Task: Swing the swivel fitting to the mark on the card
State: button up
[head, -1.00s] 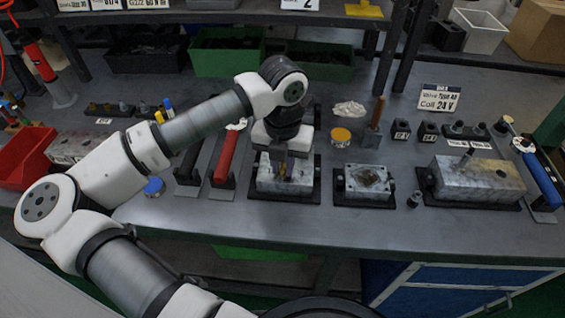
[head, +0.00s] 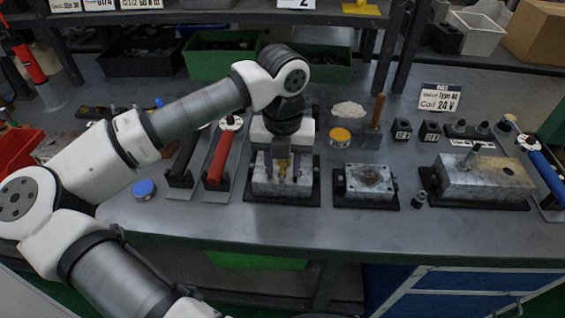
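A small brass fitting (head: 283,171), which looks like the swivel fitting, stands on top of the grey metal valve block (head: 262,188) on a black base plate, left of centre of the bench. My gripper (head: 283,172) points down over this block. Its two fingers are apart, one on each side of the brass fitting, with a gap showing between them. I cannot tell whether either finger touches the fitting. The gripper body hides the back of the block. No marked card can be made out at this block.
A red-handled tool (head: 220,155) lies close left of the block, and a second metal block (head: 369,181) stands to the right. A larger block (head: 485,180) and a label sign (head: 439,98) are farther right. The front bench strip is clear.

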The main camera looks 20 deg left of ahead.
aim_at(282, 170)
notch_tip(282, 170, up, 14)
jog(key=b, duration=0.1)
dwell(0.6)
jog(key=shift+s+f, duration=0.1)
jog(key=shift+f, duration=0.05)
